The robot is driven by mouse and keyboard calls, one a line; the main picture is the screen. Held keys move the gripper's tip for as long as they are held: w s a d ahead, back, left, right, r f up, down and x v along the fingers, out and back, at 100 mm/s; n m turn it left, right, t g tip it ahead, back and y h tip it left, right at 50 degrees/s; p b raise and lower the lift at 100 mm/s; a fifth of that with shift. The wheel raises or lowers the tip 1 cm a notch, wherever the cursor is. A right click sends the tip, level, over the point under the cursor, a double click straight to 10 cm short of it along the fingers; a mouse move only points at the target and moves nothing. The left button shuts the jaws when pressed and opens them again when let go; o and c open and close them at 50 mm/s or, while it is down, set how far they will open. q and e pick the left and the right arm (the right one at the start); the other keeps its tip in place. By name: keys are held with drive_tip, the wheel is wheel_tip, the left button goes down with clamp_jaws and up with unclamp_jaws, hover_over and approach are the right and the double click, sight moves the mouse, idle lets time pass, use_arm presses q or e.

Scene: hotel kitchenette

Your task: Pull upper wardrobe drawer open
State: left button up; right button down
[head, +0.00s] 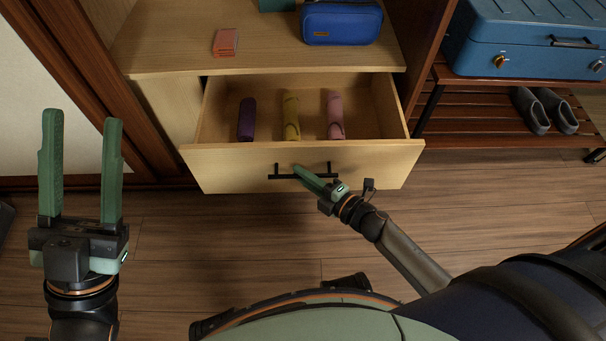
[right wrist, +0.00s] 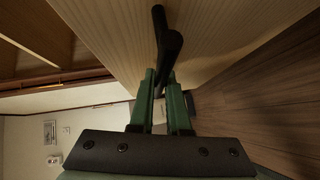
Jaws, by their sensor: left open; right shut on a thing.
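The light wood upper wardrobe drawer (head: 220,160) stands pulled out in the head view, with its inside showing. A dark purple roll (head: 247,119), a yellow roll (head: 291,116) and a pink roll (head: 335,114) lie in it. Its black bar handle (head: 285,176) is on the front panel. My right gripper (head: 302,172) is at the middle of the handle, shut on it. In the right wrist view the handle (right wrist: 161,40) runs between the green fingers (right wrist: 160,85). My left gripper (head: 82,118) is open and empty, left of the drawer and apart from it.
A blue pouch (head: 342,23) and a small reddish block (head: 226,42) lie on the wooden surface above the drawer. To the right, a slatted rack (head: 470,115) holds a blue suitcase (head: 520,40) and grey shoes (head: 540,110). The wood floor (head: 200,240) before the drawer is clear.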

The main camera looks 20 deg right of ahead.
drive_tip(key=shift+d, duration=0.1)
use_arm(q)
drive_tip(key=shift+f, duration=0.1)
use_arm(e)
drive_tip(key=c, duration=0.9)
unclamp_jaws()
use_arm(q)
wheel_tip(320, 180, up, 3)
drive_tip(key=p, duration=0.3)
drive_tip(key=shift+a+m, duration=0.15)
drive_tip(key=shift+m, duration=0.25)
use_arm(e)
drive_tip(key=v, duration=1.2)
drive_tip(key=shift+s, duration=0.2)
